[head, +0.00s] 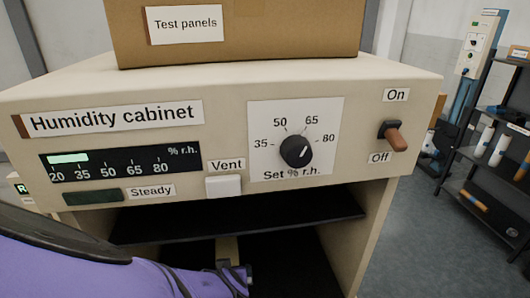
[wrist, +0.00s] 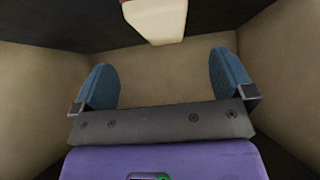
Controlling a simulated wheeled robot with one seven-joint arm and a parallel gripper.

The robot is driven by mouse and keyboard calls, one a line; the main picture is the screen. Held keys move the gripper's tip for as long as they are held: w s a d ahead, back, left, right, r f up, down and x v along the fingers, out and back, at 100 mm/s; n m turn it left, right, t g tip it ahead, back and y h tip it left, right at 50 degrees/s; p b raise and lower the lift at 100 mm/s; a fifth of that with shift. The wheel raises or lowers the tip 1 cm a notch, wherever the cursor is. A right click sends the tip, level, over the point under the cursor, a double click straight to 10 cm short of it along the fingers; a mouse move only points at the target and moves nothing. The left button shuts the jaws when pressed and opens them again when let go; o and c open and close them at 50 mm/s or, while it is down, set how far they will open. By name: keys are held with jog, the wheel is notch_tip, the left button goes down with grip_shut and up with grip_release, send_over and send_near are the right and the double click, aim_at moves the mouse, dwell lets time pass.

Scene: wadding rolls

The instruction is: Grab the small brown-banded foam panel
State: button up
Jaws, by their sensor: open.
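In the wrist view a small cream block (wrist: 155,20) with a bit of brown at its upper edge shows at the top, cut off by the frame. It looks like the brown-banded foam panel. My gripper (wrist: 164,78) is open, with its blue pads wide apart and nothing between them. The block lies ahead of the pads, roughly in line with the gap and apart from them. In the head view my purple arm reaches into the lower opening of the humidity cabinet (head: 225,120). A beige strip (head: 228,247) shows there beside my wrist; I cannot tell whether it is the panel.
Beige cabinet walls (wrist: 282,60) stand close on both sides of my gripper. A dark shelf (head: 290,222) lies above the opening. A box labelled Test panels (head: 270,30) sits on top. A rocker or lever switch (head: 394,138) juts out at right. Dark shelving (head: 490,160) stands further right.

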jog(key=x, duration=0.5)
jog(key=shift+w, duration=0.15)
jog(key=shift+x, duration=2.85)
jog(key=shift+w+r, duration=0.15)
jog(key=c, duration=0.9)
